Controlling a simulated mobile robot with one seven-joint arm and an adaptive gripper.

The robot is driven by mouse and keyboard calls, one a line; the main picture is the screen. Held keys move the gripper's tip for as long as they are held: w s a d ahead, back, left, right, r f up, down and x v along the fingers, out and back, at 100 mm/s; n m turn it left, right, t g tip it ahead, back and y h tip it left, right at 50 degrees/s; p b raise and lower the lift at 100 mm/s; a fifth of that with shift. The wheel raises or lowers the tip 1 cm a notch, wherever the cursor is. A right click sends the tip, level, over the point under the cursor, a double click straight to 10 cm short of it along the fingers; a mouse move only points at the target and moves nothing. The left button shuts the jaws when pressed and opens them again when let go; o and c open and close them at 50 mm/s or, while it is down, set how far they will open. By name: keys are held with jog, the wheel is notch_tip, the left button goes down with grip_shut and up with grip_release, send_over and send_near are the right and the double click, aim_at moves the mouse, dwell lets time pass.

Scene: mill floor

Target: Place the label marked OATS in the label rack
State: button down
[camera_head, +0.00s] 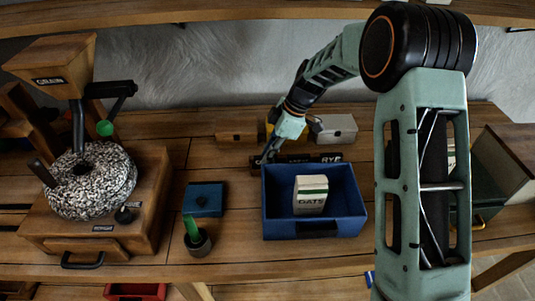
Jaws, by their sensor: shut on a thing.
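My gripper (266,160) is at the back of the bench, pointing down, just behind the blue bin's back left corner. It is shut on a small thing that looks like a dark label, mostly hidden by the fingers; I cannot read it. A low dark rack (312,160) runs along behind the blue bin, and a label reading RYE (331,158) shows at its right end. The gripper is at the rack's left end; I cannot tell whether the held thing touches the rack. A white packet marked OATS (311,195) stands in the blue bin (315,230).
Behind the rack are a wooden box (236,130), something yellow (270,131) and a grey box (335,128). A stone mill (90,180) stands left. A blue block (204,199) and a small pot (198,243) with a green handle stand left of the bin.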

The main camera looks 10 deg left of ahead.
jog(key=shift+f+b, duration=0.4)
jog(key=shift+b, duration=0.1)
jog(key=shift+s+d+f, duration=0.1)
jog(key=c, duration=2.3)
grip_release()
jog(key=shift+o, duration=0.2)
jog(key=shift+f, duration=0.1)
jog(key=shift+s+f, duration=0.1)
jog(key=shift+s, duration=0.05)
jog(key=shift+d, duration=0.1)
jog(key=shift+r+p, duration=0.35)
jog(key=shift+p, duration=0.05)
jog(key=v, duration=1.2)
jog(key=shift+w+r, duration=0.25)
jog(key=shift+r, duration=0.1)
